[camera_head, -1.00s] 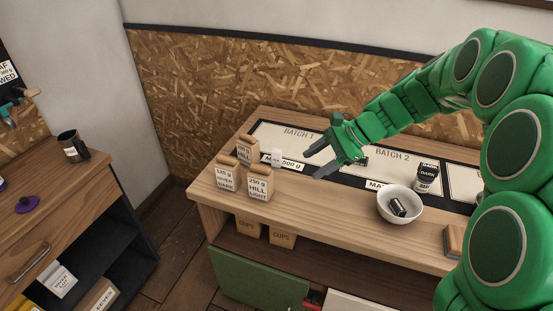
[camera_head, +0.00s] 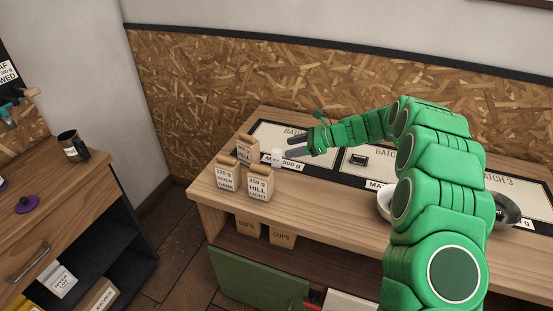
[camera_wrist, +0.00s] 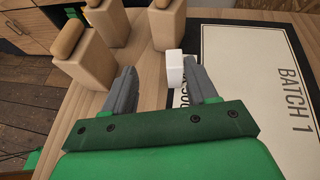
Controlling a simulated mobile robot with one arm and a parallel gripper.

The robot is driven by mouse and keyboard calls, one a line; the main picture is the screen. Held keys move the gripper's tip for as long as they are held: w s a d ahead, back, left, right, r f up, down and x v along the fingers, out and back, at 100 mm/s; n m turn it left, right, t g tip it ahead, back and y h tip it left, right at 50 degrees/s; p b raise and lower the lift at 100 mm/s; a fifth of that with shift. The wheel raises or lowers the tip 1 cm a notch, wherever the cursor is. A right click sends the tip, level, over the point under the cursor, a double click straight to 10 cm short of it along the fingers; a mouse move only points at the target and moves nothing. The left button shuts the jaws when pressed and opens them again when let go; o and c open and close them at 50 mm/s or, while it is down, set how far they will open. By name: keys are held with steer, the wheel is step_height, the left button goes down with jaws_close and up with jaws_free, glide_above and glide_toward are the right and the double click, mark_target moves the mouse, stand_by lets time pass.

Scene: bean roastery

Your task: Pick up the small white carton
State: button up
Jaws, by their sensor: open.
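The small white carton (camera_head: 277,157) stands on the counter at the left edge of the Batch 1 mat (camera_head: 262,133), by its weight label. My gripper (camera_head: 291,148) is just right of the carton, fingers open and pointing left towards it. In the wrist view, the carton (camera_wrist: 175,68) shows between the fingertips of my open gripper (camera_wrist: 163,68), nearer the right-hand finger. I cannot tell whether that finger touches it. Nothing is held.
Several tan bags with labels, such as the Hill Light bag (camera_head: 259,184), stand close left of the carton. A small black object (camera_head: 358,160) lies on the Batch 2 mat. A white bowl (camera_head: 383,205) is mostly hidden behind my arm. A dark bowl (camera_head: 508,211) is at right.

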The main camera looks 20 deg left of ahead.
mark_target(272, 153)
steer(key=w+f, duration=0.1)
steer(key=w+a+f+m, duration=0.1)
steer(key=shift+w+a+f, duration=0.15)
steer(key=shift+f, duration=0.15)
steer(key=shift+w+x, duration=0.2)
steer(key=shift+x, duration=1.05)
steer(key=shift+y, duration=0.3)
steer(key=shift+s+x, duration=0.2)
steer(key=shift+x, duration=1.15)
steer(key=shift+s+x, duration=0.25)
steer(key=shift+x, duration=1.15)
steer(key=c, duration=1)
